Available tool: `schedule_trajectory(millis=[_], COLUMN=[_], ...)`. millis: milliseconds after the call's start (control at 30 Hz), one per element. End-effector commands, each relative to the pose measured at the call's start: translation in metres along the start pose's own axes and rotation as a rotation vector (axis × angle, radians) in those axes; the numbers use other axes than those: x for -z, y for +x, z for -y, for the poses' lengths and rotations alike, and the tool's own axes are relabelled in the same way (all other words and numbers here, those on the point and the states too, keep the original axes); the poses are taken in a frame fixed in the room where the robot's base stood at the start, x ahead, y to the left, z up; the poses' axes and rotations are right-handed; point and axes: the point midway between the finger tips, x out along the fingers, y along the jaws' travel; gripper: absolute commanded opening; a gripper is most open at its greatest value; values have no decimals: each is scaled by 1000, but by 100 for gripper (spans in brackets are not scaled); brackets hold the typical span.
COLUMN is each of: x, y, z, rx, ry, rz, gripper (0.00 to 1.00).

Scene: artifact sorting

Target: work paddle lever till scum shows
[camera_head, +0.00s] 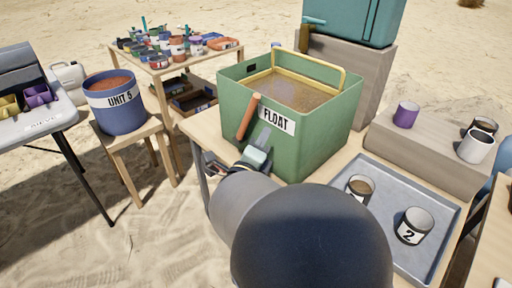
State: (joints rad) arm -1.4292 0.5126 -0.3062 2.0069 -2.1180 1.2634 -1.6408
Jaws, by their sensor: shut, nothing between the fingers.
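The green tank labelled FLOAT (325,143) stands on the wooden table. Its liquid (290,93) looks brown and speckled inside a yellow frame (338,72). The paddle lever, with an orange-brown grip (247,118), leans on the tank's front left face, tilted up to the right. My gripper (262,138) is close to the tank's front, just right of and below the grip. It is shut with nothing held. I cannot tell whether it touches the lever or the tank. My arm hides the table below.
A grey tray (441,206) at right holds a cup of brown stuff (360,187) and a cup marked 2 (414,226). A purple cup (406,114) and a white cup (476,146) stand on a block behind. The blue UNIT 5 bucket (120,116) sits on a left stool.

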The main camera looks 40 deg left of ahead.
Motion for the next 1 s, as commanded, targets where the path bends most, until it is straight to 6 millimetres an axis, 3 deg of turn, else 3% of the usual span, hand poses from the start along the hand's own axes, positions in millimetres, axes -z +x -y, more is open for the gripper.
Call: schedule_trajectory(millis=[200,300,500,1000], x=[-2,-21,-37,-40], y=[44,45,49,51], z=[-1,-1,0,2], rx=[2,0,0,-3], ry=[3,5,3,-3], rz=[1,4,1,0], gripper=[0,0,0,0])
